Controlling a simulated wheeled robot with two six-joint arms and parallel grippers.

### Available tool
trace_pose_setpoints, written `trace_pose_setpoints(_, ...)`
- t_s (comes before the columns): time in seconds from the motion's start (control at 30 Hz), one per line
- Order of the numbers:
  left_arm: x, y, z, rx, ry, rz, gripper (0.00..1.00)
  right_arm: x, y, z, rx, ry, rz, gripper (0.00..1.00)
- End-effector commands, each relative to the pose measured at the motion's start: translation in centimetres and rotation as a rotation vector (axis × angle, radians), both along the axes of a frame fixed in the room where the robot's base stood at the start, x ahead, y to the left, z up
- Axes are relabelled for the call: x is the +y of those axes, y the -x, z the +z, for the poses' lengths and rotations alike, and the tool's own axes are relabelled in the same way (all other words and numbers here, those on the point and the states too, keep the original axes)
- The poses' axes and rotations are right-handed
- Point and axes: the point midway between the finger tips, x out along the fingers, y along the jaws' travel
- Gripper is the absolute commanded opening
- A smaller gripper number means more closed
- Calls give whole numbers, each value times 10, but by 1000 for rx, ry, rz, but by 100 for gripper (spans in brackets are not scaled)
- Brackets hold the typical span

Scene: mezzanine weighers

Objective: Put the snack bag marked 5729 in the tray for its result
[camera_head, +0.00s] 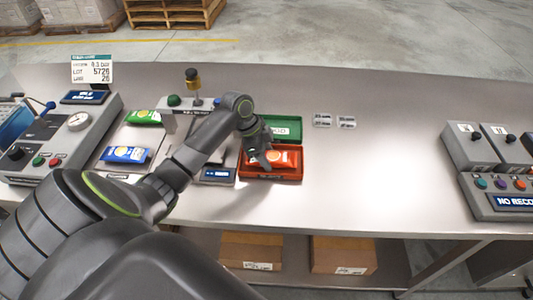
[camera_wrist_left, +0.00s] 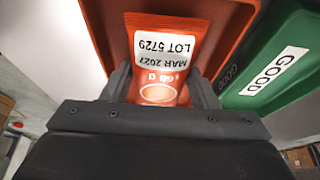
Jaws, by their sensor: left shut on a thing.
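My left gripper (camera_head: 262,162) is shut on an orange snack bag (camera_head: 284,158). In the left wrist view the bag (camera_wrist_left: 160,52) sits between my fingers, and its white label reads LOT 5729 upside down. The bag is over or in the red tray (camera_head: 270,178); I cannot tell if it touches the tray floor. The red tray (camera_wrist_left: 220,22) also fills much of the wrist view. A green tray (camera_head: 291,130) marked GOOD is right behind the red one; it also shows in the wrist view (camera_wrist_left: 281,70). My right gripper is not in view.
A blue bag (camera_head: 125,155) and a green bag (camera_head: 144,117) lie on plates at the left. A scale console (camera_head: 75,135) stands at the far left with a sign (camera_head: 92,70). Another console (camera_head: 495,195) is at the right. The bench (camera_head: 390,165) between is mostly clear.

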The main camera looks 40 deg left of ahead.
Motion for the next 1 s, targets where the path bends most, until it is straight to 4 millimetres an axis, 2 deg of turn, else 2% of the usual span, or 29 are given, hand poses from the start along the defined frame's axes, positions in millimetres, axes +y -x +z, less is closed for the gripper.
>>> trace_pose_setpoints(0.23,0,0,-3,0,0,1,27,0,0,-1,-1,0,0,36)
trace_pose_setpoints(0.27,0,0,-3,0,0,0,56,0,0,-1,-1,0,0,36)
trace_pose_setpoints(0.4,0,0,-2,0,0,0,75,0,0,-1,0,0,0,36)
trace_pose_setpoints(0.77,1,0,3,-1,-2,-1,76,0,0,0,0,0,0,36)
trace_pose_setpoints(0.87,6,2,12,-2,-4,1,76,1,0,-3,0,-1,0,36)
trace_pose_setpoints(1.0,15,7,37,-4,-6,0,76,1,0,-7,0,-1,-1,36)
